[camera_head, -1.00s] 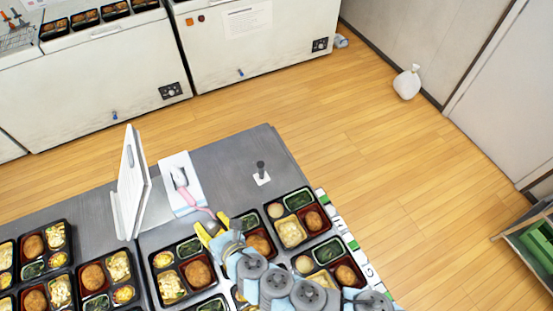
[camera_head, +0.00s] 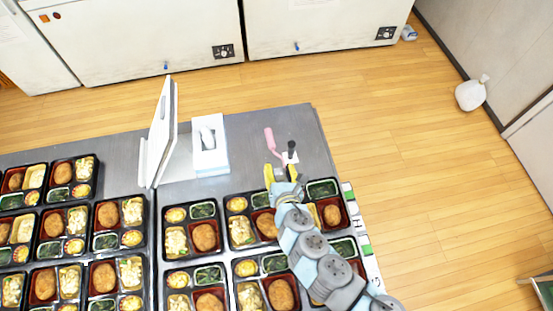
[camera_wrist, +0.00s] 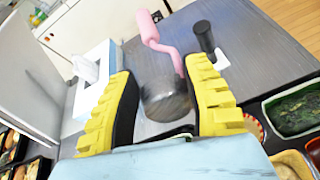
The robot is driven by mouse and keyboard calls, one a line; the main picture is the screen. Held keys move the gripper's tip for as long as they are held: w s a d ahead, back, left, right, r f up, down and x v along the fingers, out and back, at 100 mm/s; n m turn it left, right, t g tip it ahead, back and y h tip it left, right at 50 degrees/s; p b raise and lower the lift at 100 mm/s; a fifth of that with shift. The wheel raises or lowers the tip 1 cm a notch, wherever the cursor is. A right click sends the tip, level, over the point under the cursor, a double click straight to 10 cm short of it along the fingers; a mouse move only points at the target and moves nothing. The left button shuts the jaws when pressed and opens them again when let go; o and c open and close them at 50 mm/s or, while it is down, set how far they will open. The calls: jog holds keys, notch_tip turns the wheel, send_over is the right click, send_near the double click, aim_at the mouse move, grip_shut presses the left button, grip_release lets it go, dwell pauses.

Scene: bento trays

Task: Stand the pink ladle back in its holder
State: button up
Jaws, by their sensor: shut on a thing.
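The pink ladle has a pink handle (camera_head: 270,141) that points away from my gripper, left of the holder. In the wrist view its pink handle (camera_wrist: 149,28) leads by a thin pink neck to a blurred dark grey bowl (camera_wrist: 165,100) between my yellow fingers. My gripper (camera_head: 282,172) is shut on the ladle at its bowl end; it also shows in the wrist view (camera_wrist: 158,72). The holder seems to be the dark upright post (camera_head: 291,148) on a small white base, just beyond my right finger; the post also shows in the wrist view (camera_wrist: 203,37). The ladle is beside it.
A tissue box (camera_head: 211,158) and an upright white panel (camera_head: 162,130) stand to the left. Filled bento trays (camera_head: 188,258) cover the near table. Grey tabletop (camera_head: 250,125) is bare beyond the post and toward the far right corner.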

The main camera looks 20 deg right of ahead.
jog(key=w+d+f, duration=0.1)
jog(key=w+f, duration=0.1)
jog(key=w+f+b, duration=0.1)
jog(key=w+f, duration=0.1)
jog(key=w, duration=0.1)
jog(key=w+d+f, duration=0.1)
jog(key=w+f, duration=0.2)
jog(key=shift+w+d, duration=0.15)
jog(key=shift+d, duration=0.15)
jog(key=shift+w+f, duration=0.45)
jog(key=shift+f, duration=0.05)
notch_tip(320, 180, down, 2)
jog(key=shift+s+d, duration=0.1)
jog(key=shift+d, duration=0.05)
jog(key=shift+f, duration=0.45)
jog(key=shift+b, duration=0.35)
jog(key=o, duration=1.2)
jog(key=shift+f, duration=0.1)
jog(key=shift+c, duration=0.2)
